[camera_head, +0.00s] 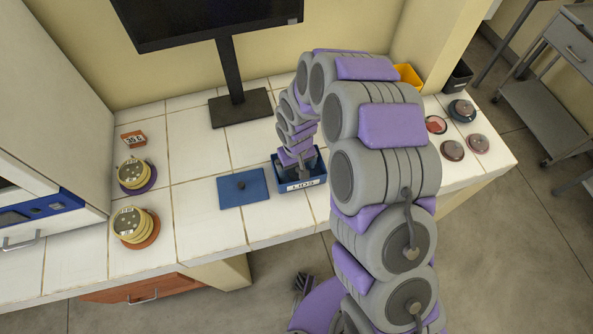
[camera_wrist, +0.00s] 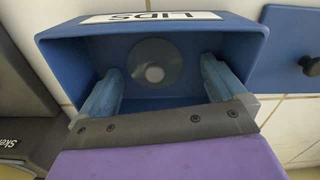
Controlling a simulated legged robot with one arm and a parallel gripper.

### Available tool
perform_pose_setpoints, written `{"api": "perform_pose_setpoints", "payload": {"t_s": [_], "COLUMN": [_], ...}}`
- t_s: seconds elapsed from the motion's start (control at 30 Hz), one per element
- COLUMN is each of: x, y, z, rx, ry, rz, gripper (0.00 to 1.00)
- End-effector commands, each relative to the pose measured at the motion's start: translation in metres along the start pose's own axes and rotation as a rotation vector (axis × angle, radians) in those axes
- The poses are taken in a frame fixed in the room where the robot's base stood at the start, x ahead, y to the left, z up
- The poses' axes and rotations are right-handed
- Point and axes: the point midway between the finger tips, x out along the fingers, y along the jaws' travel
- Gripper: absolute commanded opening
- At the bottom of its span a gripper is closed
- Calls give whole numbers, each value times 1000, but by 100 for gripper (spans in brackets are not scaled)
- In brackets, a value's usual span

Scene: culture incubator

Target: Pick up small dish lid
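A small round dish lid (camera_wrist: 155,58), greyish and clear with a pale centre, lies on the floor of the blue tray labelled LIDS (camera_wrist: 247,50) in the wrist view. My gripper (camera_wrist: 160,75) is open, with its two fingers reaching into the tray, one on either side of the lid. Gaps show between the fingers and the lid; how far the tips are above the tray floor is unclear. In the head view, the LIDS tray (camera_head: 315,178) stands near the counter's front edge and my gripper (camera_head: 295,168) points down into it. The lid is hidden there.
A monitor stand (camera_head: 240,108) is behind. Several round dishes (camera_head: 452,150) are at the right.

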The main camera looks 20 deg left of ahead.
Motion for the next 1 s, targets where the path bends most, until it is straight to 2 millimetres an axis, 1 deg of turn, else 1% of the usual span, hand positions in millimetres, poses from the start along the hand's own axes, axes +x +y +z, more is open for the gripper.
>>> {"api": "perform_pose_setpoints", "payload": {"t_s": [0.03,0.07,0.27,0.6,0.87,1.0], "x": [0,0,-1,0,-1,-11], "y": [0,1,3,0,1,2], "z": [0,1,3,0,0,0], "rx": [0,0,1,0,0,1], "ry": [0,0,2,0,0,3], "rz": [-1,-1,-4,0,-1,-2], "gripper": [93,90,71,39,39,39]}}
